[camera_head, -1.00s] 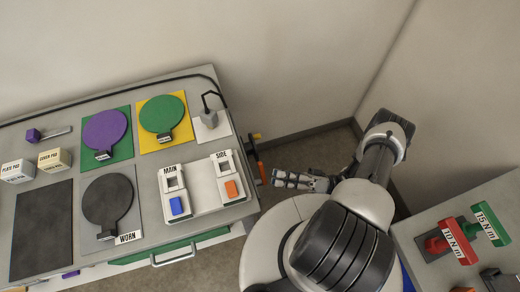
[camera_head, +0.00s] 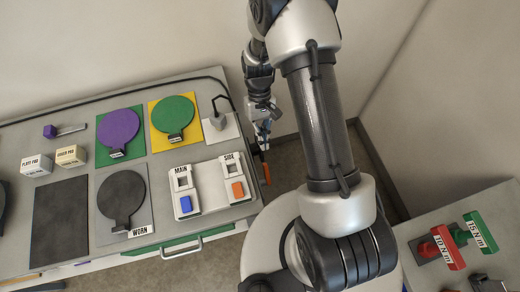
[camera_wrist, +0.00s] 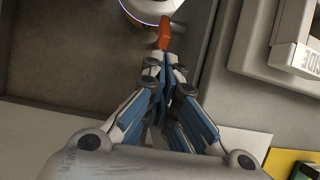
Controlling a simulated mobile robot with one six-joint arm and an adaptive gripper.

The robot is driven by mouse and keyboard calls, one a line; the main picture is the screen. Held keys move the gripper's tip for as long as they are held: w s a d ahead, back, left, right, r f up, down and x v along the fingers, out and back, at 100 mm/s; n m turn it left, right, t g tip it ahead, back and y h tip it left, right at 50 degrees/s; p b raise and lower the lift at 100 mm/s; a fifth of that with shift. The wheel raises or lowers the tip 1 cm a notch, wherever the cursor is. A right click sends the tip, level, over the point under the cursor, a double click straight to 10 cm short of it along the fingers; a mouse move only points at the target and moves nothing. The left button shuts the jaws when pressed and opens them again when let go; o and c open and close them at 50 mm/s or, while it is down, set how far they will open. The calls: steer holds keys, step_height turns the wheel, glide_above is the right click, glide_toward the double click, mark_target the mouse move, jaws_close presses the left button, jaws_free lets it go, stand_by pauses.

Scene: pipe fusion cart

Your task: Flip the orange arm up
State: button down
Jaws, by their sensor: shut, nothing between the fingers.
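The orange arm (camera_head: 266,173) is at the right side of the cart, just past the switch panel, and appears to hang outward from the edge. In the wrist view its orange end (camera_wrist: 165,33) shows just beyond my fingertips. My gripper (camera_head: 262,142) is shut and empty, pointing down beside the cart's right edge. The closed blue-and-grey fingers also show in the wrist view (camera_wrist: 163,62). The fingertips are close to the orange arm; I cannot tell if they touch it. The arm's mount is partly hidden by my gripper.
The cart top (camera_head: 75,154) holds a white switch panel (camera_head: 212,198) with blue and orange rockers, purple and green round pads, a dark pad and small boxes. A grey tool on a white plate (camera_head: 220,128) stands near my gripper. A second table (camera_head: 410,232) is at right.

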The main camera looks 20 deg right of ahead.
steer(key=shift+m+t+h, duration=0.3)
steer(key=shift+t, duration=0.2)
steer(key=x, duration=0.2)
steer(key=w+b+x, duration=0.1)
steer(key=x, duration=0.2)
steer(key=a+b+x, duration=0.1)
steer(key=x, duration=0.1)
steer(key=shift+w+f, duration=0.1)
steer(key=shift+f, duration=0.55)
steer(key=shift+w+r+b, duration=0.1)
steer(key=shift+w+b, duration=0.05)
steer(key=shift+b, duration=0.15)
